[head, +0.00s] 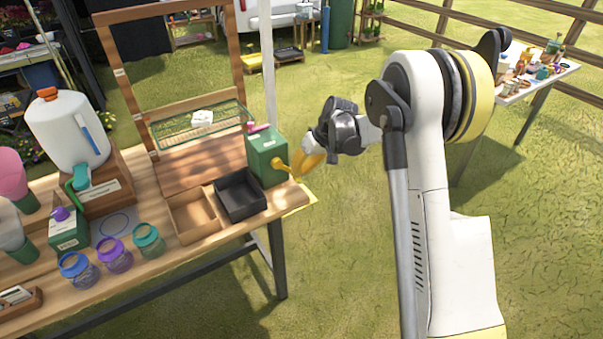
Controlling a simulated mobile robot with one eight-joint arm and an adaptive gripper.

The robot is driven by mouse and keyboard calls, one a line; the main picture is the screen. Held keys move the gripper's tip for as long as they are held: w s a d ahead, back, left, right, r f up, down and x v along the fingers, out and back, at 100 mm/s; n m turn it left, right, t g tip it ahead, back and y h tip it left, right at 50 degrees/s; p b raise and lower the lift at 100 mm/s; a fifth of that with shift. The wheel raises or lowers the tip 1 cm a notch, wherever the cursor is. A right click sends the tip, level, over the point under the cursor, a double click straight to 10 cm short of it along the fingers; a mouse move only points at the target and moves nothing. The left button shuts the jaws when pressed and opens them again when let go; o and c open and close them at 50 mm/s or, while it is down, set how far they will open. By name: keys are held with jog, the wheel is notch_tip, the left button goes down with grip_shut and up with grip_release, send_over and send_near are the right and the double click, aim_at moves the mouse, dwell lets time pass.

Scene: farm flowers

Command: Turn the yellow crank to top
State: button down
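The yellow crank (281,166) is on the right side of a green box (265,148) at the right end of the wooden table. Its arm reaches out to the right, toward my gripper. My gripper (302,165) is just right of the crank, with its yellow fingertips close to the crank's outer end. The yellow of the fingertips and of the crank run together, so I cannot tell whether they touch. The finger gap is too small and partly hidden to show whether the gripper is open or shut.
A black tray (240,212) and a wooden tray (180,222) lie left of the green box. Several jars and a white jug (62,135) stand farther left. A wire rack (215,122) is behind. Grass lies open right of the table (297,197).

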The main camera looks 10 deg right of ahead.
jog(key=shift+s+a+f+g+y+b, duration=0.1)
jog(key=shift+a+f+g+y+b, duration=0.1)
jog(key=shift+f+y+b, duration=0.3)
jog(key=shift+s+a+f+g+y+b, duration=0.1)
jog(key=shift+a+f+y, duration=0.15)
jog(key=shift+y, duration=0.45)
jog(key=shift+s+a+f, duration=0.3)
jog(key=shift+a+f, duration=0.45)
jog(key=shift+a, duration=0.2)
